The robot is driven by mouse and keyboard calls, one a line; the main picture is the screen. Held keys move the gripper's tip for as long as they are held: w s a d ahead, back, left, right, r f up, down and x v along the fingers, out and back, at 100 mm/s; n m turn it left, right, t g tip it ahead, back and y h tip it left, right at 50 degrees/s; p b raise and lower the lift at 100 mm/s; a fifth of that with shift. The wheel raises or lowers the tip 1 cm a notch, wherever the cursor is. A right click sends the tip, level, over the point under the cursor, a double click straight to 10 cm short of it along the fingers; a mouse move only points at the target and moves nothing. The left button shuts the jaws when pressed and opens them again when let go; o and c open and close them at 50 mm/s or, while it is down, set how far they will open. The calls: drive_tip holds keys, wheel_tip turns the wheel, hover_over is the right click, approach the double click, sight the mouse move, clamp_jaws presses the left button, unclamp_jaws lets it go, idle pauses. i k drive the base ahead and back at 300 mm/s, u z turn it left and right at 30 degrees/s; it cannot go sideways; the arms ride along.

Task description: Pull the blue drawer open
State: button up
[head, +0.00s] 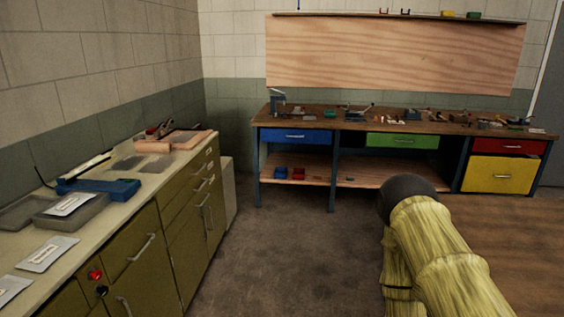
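The blue drawer (296,137) is under the left end of the wooden workbench at the back of the room. It looks closed, its front in line with the bench frame. A light horizontal handle (296,136) shows on its front. A yellow, wrinkled-sleeved arm, which appears to be mine, rises at the lower right and ends in a dark rounded part, well short of the bench. No gripper fingers show, and nothing covers the drawer.
The bench (335,121) also has a green drawer (402,141), a red drawer (508,146) and a yellow drawer (499,175). An olive cabinet counter (165,182) runs along the left. Open floor (290,240) lies between the counter and the bench.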

sight(297, 130)
drive_tip(key=u, duration=0.05)
drive_tip(key=i, duration=3.3)
drive_tip(key=z, duration=0.15)
drive_tip(key=i, duration=1.25)
drive_tip(key=z, duration=0.15)
